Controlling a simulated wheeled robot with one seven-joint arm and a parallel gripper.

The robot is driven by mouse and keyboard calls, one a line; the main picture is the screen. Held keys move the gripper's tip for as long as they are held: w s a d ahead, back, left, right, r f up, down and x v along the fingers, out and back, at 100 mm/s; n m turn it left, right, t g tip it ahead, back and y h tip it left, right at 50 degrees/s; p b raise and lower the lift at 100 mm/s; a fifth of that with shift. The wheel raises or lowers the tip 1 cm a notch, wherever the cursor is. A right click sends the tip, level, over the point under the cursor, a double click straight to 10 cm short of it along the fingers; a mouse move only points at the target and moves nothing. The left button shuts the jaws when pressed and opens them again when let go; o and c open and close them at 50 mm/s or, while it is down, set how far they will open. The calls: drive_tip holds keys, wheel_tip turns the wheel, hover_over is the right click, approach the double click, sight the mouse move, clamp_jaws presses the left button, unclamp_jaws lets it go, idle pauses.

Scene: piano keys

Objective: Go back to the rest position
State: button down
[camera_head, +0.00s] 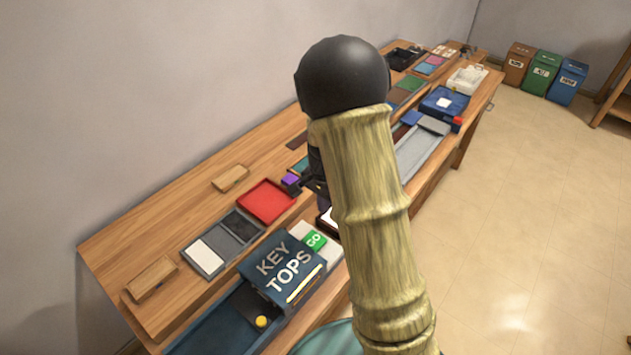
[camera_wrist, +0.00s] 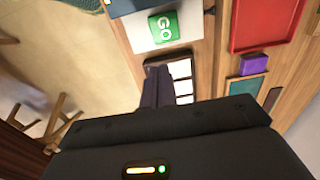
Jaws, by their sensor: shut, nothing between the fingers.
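My gripper (camera_wrist: 158,72) is shut and empty in the wrist view, with its dark fingers together. White keys (camera_wrist: 182,78) in a dark frame lie beside the fingertips in that view; I cannot tell how high above them the fingers are. In the head view my arm hides much of the bench's middle, and only a dark part of my gripper (camera_head: 316,186) shows at its left edge. A corner of the white keys (camera_head: 328,221) shows below it.
The wooden bench (camera_head: 130,240) runs along the wall. It carries a KEY TOPS box (camera_head: 285,268), a red tray (camera_head: 267,201), a purple block (camera_head: 290,180), a black-and-white tray (camera_head: 222,243) and wooden blocks. Three bins (camera_head: 542,73) stand far right; the floor (camera_head: 520,220) is clear.

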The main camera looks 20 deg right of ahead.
drive_tip(key=s+r+n+t, duration=0.1)
drive_tip(key=s+r+n, duration=0.3)
drive_tip(key=s, duration=0.3)
drive_tip(key=s+a+r+n+t, duration=0.1)
drive_tip(key=s+r+n, duration=0.4)
drive_tip(key=s, duration=0.3)
drive_tip(key=shift+a+r+n, duration=0.15)
drive_tip(key=shift+a+n, duration=0.05)
drive_tip(key=shift+n, duration=0.7)
drive_tip(key=shift+w+d, duration=0.1)
